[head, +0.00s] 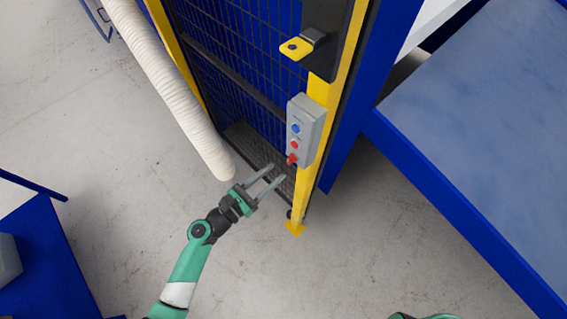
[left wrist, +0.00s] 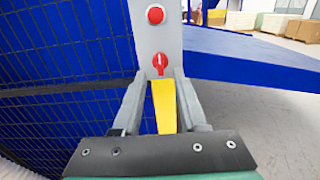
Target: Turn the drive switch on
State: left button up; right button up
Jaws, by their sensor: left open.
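A grey control box (head: 305,128) is mounted on a yellow post. It carries a blue button (head: 296,128), a red button (head: 295,145) and a red rotary switch (head: 292,159) at its lower end. My left gripper (head: 279,172) is open and empty, its fingertips just below and beside the red switch. In the left wrist view, the red switch (left wrist: 160,65) is just beyond and between the two open fingertips (left wrist: 161,75), its handle looking upright, with the red button (left wrist: 155,15) above it. I cannot tell whether the fingers touch the switch. My right gripper is not in view.
The yellow post (head: 303,195) stands beside a blue mesh fence (head: 245,60). A yellow-handled latch (head: 297,48) sticks out above the box. A white ribbed hose (head: 175,85) hangs at the left. A large blue table (head: 480,110) fills the right. The floor in front is clear.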

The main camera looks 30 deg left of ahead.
aim_at(288, 161)
pick_arm(q)
jog(key=x, duration=0.5)
jog(key=shift+c, duration=0.2)
jog(key=shift+s, duration=0.1)
grip_shut()
